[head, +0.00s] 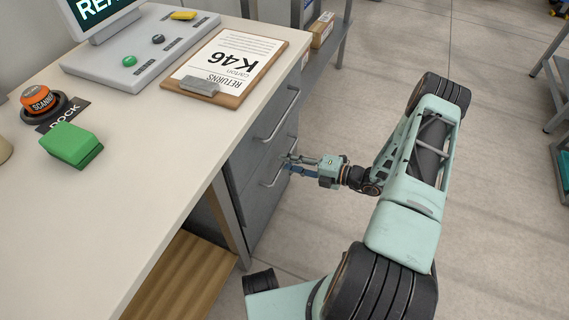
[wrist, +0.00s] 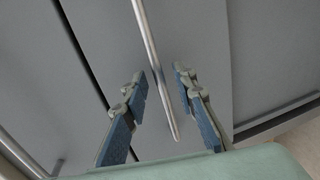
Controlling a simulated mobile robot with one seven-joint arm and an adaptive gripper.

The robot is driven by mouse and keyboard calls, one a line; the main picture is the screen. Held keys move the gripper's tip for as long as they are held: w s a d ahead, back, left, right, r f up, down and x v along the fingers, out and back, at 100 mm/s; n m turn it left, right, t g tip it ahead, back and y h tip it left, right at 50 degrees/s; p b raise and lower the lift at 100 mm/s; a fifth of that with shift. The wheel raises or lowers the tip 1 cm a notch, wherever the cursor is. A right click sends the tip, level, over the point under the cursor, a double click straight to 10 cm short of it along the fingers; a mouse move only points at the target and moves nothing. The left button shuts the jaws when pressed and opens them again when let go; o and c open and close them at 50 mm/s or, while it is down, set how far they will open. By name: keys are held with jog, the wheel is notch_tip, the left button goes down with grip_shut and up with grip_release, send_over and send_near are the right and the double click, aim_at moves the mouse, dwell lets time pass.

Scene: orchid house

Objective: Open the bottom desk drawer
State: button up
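The desk's drawer unit has grey fronts under the pale top. The upper drawer handle (head: 279,119) is a slim metal bar. The lower handle (head: 268,183) is partly hidden behind my gripper (head: 289,163). In the wrist view my gripper (wrist: 163,108) is open, its two blue-padded fingers apart. The lower handle (wrist: 152,55) runs between them, with a visible gap on each side. The grey drawer front (wrist: 195,40) lies just beyond the fingertips. The drawers look shut in the head view.
A wooden board (head: 190,275) shows below the desk. Open floor (head: 370,60) lies right of the drawers.

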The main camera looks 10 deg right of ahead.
jog(key=shift+w+a+f, duration=0.15)
jog(key=shift+w+a, duration=0.3)
jog(key=shift+a, duration=0.1)
grip_shut()
